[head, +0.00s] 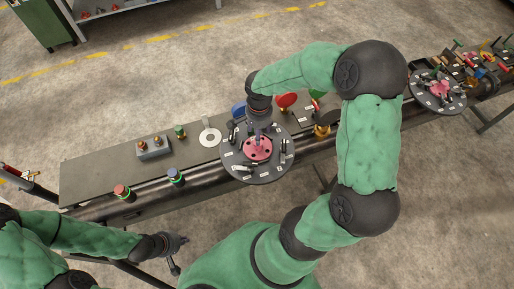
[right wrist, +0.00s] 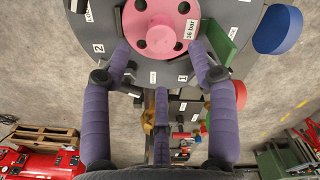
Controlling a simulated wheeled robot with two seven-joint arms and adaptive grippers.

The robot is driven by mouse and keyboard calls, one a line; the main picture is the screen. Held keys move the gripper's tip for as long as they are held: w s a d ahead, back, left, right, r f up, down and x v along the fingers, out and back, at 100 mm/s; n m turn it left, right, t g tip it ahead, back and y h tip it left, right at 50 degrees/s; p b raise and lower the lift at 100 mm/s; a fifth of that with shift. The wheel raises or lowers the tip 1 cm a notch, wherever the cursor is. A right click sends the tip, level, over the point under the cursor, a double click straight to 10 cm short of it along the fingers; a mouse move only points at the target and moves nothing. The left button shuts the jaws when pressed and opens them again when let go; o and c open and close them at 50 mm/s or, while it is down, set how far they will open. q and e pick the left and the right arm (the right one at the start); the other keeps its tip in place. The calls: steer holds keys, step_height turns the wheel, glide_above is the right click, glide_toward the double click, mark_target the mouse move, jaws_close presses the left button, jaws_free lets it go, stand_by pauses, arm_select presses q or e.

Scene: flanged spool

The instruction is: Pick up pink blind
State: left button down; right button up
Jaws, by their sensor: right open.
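The pink blind (head: 262,155) is a round disc with several holes, on the dark round flange plate (head: 268,176) on the bench. In the right wrist view, the pink blind (right wrist: 172,46) shows at the top with a "16 bar" label. My right gripper (head: 262,135) is above the plate and partly covers the blind. In its wrist view, my right gripper's fingers (right wrist: 160,52) are spread, two on either side of the blind's near edge and one below it. Contact cannot be told. My left gripper (head: 178,252) is empty in front of the bench, fingers apart.
Black clamps and white labels ring the plate. A blue disc (head: 238,110), a red disc (head: 286,100) and a brass part (head: 321,130) stand close by. A white ring (head: 210,138) and a grey block (head: 152,149) lie left. The bench's (head: 85,178) left end is clear.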

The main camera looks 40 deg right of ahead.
mark_target(249, 150)
steer(key=shift+w+a+f+b, duration=0.1)
steer(key=shift+f+b, duration=0.45)
steer(key=shift+f, duration=3.4)
steer(key=shift+c, duration=0.3)
steer(key=shift+r, duration=0.1)
jaws_close()
